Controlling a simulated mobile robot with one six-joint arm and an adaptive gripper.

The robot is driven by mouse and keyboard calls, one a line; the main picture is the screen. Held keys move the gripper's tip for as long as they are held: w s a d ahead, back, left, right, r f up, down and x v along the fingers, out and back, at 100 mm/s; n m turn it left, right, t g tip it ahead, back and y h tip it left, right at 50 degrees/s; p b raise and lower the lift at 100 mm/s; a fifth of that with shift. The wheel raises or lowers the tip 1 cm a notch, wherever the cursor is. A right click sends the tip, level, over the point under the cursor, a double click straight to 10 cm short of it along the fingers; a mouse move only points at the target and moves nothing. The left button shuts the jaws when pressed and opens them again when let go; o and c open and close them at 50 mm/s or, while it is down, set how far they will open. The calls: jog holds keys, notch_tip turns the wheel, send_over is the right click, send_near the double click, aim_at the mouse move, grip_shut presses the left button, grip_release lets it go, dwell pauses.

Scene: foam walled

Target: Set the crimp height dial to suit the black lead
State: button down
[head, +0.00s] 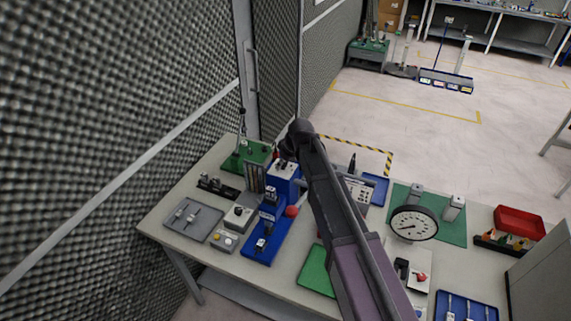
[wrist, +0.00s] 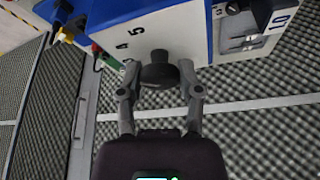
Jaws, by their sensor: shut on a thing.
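The crimp press is a blue and white machine (head: 284,172) on the bench in the head view. In the wrist view its white face (wrist: 120,50) fills the upper middle, with black dial marks, one reading 5. The black crimp height dial (wrist: 158,70) sticks out of that face. My gripper (wrist: 160,76) has a fingertip on each side of the dial and is shut on it. In the head view my arm and gripper hide the dial. I cannot make out its pointer or setting. I cannot single out the black lead in either view.
A grey tray (head: 175,225) and a small grey box with buttons (head: 223,241) lie at the bench's left. A round gauge (head: 413,223) stands on the right, with a red bin (head: 519,222) beyond. A foam wall (head: 110,100) closes off the left side.

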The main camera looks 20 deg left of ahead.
jog(key=shift+c, duration=1.3)
grip_release()
jog(key=shift+a, duration=0.2)
jog(key=shift+d, duration=0.1)
jog(key=shift+r, duration=0.1)
